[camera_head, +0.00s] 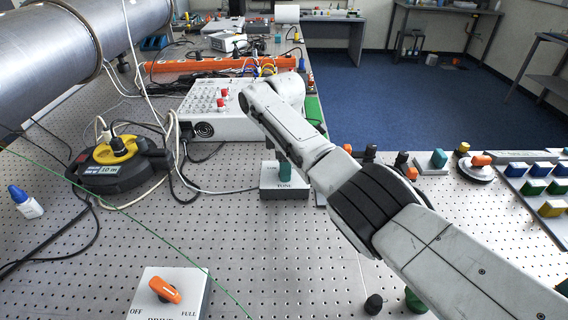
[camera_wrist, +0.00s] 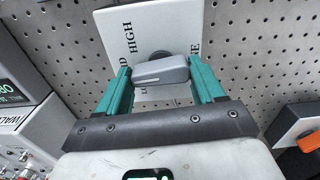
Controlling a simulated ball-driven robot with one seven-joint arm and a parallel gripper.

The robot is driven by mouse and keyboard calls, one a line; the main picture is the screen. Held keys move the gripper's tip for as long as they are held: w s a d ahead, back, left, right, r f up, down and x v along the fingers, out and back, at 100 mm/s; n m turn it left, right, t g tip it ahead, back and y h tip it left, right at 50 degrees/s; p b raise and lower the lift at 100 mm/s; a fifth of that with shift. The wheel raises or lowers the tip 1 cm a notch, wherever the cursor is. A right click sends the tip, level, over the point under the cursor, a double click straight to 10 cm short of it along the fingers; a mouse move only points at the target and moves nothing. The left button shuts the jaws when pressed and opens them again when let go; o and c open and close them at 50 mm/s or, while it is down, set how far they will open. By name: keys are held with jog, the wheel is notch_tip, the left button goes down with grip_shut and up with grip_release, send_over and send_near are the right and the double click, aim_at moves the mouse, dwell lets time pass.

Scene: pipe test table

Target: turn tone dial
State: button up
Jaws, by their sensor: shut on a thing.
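The tone dial is a white block (camera_head: 297,190) marked TONE on the perforated table, near the middle of the head view. Its grey bar-shaped knob (camera_wrist: 160,72) shows in the wrist view, on the white plate (camera_wrist: 158,22) with HIGH printed on it. My gripper (camera_wrist: 160,76) has teal fingers, one at each end of the knob, and is shut on it. In the head view the teal fingers (camera_head: 284,172) reach down onto the block, and the knob is hidden there. Part of the plate's lettering is covered by the fingers.
A second dial block with an orange knob (camera_head: 165,290) marked OFF and FULL stands at the front. A yellow-black cable reel (camera_head: 115,165) is at left, a white instrument box (camera_head: 215,110) behind. Several colored knobs and blocks stand at right. Cables cross the left side.

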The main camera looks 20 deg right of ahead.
jog(key=shift+w+r+m, duration=0.1)
jog(key=shift+r+m, duration=0.05)
jog(key=shift+m, duration=0.25)
jog(key=o, duration=1)
jog(key=shift+o, duration=0.2)
notch_tip(320, 180, up, 11)
jog(key=b, duration=0.1)
jog(key=shift+f, duration=0.2)
